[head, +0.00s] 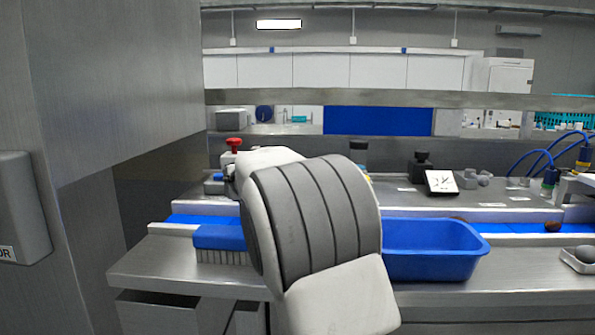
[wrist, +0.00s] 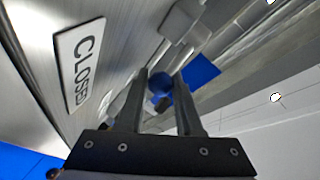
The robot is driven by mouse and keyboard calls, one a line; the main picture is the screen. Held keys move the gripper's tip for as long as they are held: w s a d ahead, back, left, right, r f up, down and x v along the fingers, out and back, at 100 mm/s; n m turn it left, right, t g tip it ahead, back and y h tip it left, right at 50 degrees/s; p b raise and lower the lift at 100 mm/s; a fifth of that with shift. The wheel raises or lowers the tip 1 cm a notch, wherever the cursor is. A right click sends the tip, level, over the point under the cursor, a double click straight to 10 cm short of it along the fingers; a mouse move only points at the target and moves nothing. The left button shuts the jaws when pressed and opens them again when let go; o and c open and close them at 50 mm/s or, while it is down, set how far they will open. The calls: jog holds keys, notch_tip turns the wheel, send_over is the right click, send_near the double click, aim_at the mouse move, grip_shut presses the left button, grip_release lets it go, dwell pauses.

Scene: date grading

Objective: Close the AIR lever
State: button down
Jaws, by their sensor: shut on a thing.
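My gripper (wrist: 161,85) shows in the wrist view with its two dark fingers a little apart. A dark blue rounded piece (wrist: 160,82) shows between the fingertips, and the jaws are shut on it. I take it to be the AIR lever's handle, but no AIR label is readable. A white plate reading CLOSED (wrist: 84,65) is on a metal surface left of the fingers. In the head view my gripper is hidden behind my grey and white arm, and I cannot make out the lever there.
A blue bin (head: 435,262) stands on the steel bench right of my arm, and a blue brush (head: 220,238) lies to its left. A red-topped fitting (head: 233,146) shows behind my arm. A dark date (head: 552,226) lies on the blue belt. A metal panel blocks the left side.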

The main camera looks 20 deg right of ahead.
dwell(0.3)
jog(key=c, duration=0.9)
grip_release()
jog(key=shift+o, duration=0.2)
jog(key=p+v, duration=0.1)
jog(key=v, duration=1.6)
jog(key=shift+a, duration=0.25)
jog(key=shift+s, duration=0.1)
jog(key=shift+c, duration=0.3)
